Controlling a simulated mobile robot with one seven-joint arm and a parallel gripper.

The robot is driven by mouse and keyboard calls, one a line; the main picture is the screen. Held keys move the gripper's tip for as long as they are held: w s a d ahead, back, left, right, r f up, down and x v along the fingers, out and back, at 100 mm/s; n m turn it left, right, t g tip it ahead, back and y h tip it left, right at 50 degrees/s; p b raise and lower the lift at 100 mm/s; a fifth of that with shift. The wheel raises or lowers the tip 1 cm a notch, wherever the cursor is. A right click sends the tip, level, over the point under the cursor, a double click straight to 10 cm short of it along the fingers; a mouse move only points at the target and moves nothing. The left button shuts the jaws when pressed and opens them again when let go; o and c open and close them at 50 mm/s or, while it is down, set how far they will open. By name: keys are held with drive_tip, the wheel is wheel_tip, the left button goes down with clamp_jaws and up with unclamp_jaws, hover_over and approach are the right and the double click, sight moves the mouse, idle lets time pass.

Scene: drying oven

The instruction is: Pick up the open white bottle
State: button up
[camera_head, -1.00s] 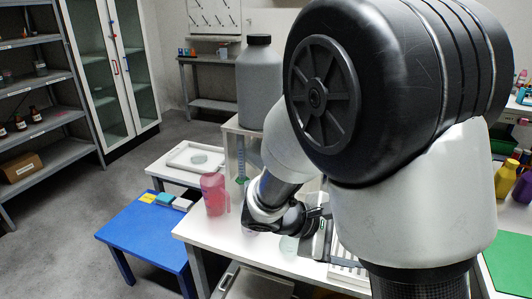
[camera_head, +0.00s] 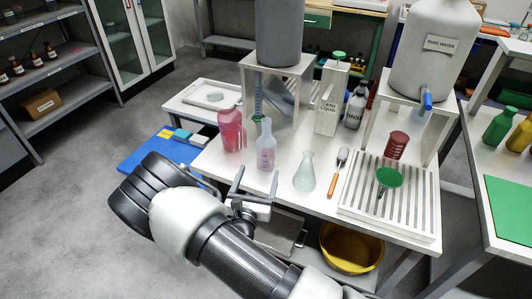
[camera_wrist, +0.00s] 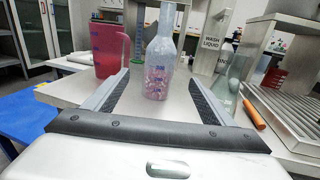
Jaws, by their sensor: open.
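A whitish translucent bottle with an open narrow neck and purple markings (camera_head: 266,150) stands upright near the front edge of the white table. In the wrist view it (camera_wrist: 158,62) stands straight ahead, with small reddish and purplish specks showing in its lower part. My gripper (camera_head: 256,180) is open and empty, low at the table's front edge. Its two fingers point toward the bottle, which appears between and just beyond the fingertips in the wrist view. I cannot tell the exact gap.
A pink pitcher (camera_head: 230,130) stands left of the bottle. A wash liquid container (camera_head: 331,98) stands behind.

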sight(265, 156)
drive_tip(key=w, duration=0.4)
drive_tip(key=w+d+b, duration=0.1)
drive_tip(key=w, duration=0.2)
drive_tip(key=shift+w+d+r+b, duration=0.15)
drive_tip(key=shift+w+b, duration=0.1)
drive_tip(key=shift+w, duration=1.35)
drive_tip(key=shift+w+d+r+b, duration=0.15)
drive_tip(key=shift+w+b, duration=0.05)
drive_tip(key=shift+w, duration=1.35)
drive_tip(key=c, duration=1.3)
